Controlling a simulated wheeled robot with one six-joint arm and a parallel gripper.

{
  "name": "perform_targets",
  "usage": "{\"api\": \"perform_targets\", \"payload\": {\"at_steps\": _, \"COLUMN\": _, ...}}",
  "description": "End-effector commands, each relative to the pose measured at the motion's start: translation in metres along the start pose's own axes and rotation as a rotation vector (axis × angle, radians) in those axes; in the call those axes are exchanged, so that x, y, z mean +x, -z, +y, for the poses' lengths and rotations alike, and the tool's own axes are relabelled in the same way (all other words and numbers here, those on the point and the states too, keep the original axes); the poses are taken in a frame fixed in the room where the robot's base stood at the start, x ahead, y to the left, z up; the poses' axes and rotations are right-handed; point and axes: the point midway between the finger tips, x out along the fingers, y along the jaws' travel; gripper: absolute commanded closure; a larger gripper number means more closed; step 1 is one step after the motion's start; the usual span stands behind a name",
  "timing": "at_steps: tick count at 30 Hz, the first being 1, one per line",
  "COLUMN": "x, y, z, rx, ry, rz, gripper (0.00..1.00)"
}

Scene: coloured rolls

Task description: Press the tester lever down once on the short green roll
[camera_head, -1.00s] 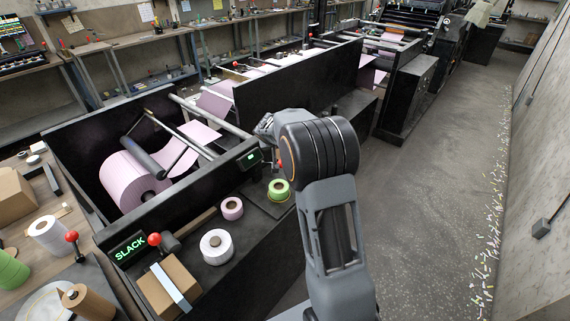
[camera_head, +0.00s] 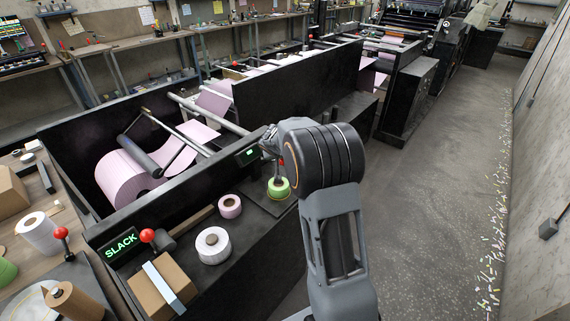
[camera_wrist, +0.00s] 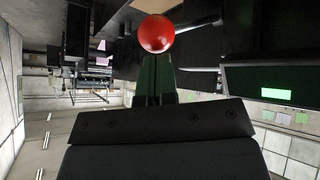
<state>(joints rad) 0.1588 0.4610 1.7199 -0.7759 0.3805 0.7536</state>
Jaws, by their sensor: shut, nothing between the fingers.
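The short green roll (camera_head: 279,187) lies on a dark plate on top of the black machine cabinet, beside a small box with a lit green display (camera_head: 248,155). My gripper (camera_head: 275,172) is just above this roll, partly hidden by my wrist; I cannot tell there whether it touches anything. In the wrist view my gripper (camera_wrist: 156,78) has its fingers together, with nothing between them. A red ball knob (camera_wrist: 156,33) shows just beyond the fingertips. In the head view the lever by the green roll is mostly hidden behind my arm.
A pink roll (camera_head: 230,206), a white roll (camera_head: 213,245) and a cardboard box (camera_head: 162,287) stand on the cabinet. Another red-knobbed lever (camera_head: 148,236) is by the SLACK display (camera_head: 121,243). The aisle floor (camera_head: 430,200) at right is open.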

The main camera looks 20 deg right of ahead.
Motion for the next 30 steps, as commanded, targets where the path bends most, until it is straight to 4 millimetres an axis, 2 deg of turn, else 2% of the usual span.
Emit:
{"api": "perform_targets", "payload": {"at_steps": 14, "x": 0.001, "y": -0.002, "z": 0.0, "rx": -0.001, "ry": 0.0, "rz": 0.0, "gripper": 1.0}}
{"api": "perform_targets", "payload": {"at_steps": 30, "x": 0.014, "y": -0.017, "z": -0.001, "rx": -0.001, "ry": 0.001, "rz": 0.001, "gripper": 1.0}}
